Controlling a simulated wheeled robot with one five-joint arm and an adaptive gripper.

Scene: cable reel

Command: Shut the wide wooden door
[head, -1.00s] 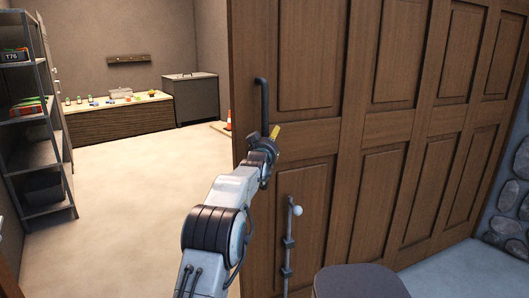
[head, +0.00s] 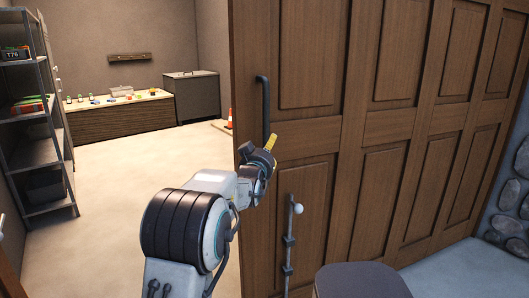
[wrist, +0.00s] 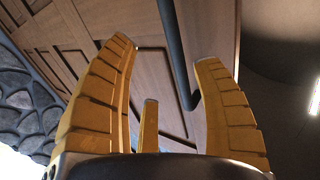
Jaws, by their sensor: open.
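The wide wooden door (head: 385,125) is brown and panelled and stands open, filling the right half of the head view. A dark vertical bar handle (head: 265,103) is fixed near its left edge. A bolt with a white knob (head: 290,240) is mounted lower down. My gripper (head: 271,143) is in front of the door, at about the handle's lower end. In the wrist view my gripper (wrist: 165,80) has its yellow fingers spread, and the handle (wrist: 176,55) runs between them in the picture. I cannot tell whether the fingers touch it.
Through the doorway at left are a metal shelf unit (head: 38,130), a low wooden counter (head: 115,122) with small items, a dark cabinet (head: 197,97) and an orange cone (head: 229,117). The pale floor (head: 120,195) between is clear. A stone wall (head: 512,205) stands at right.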

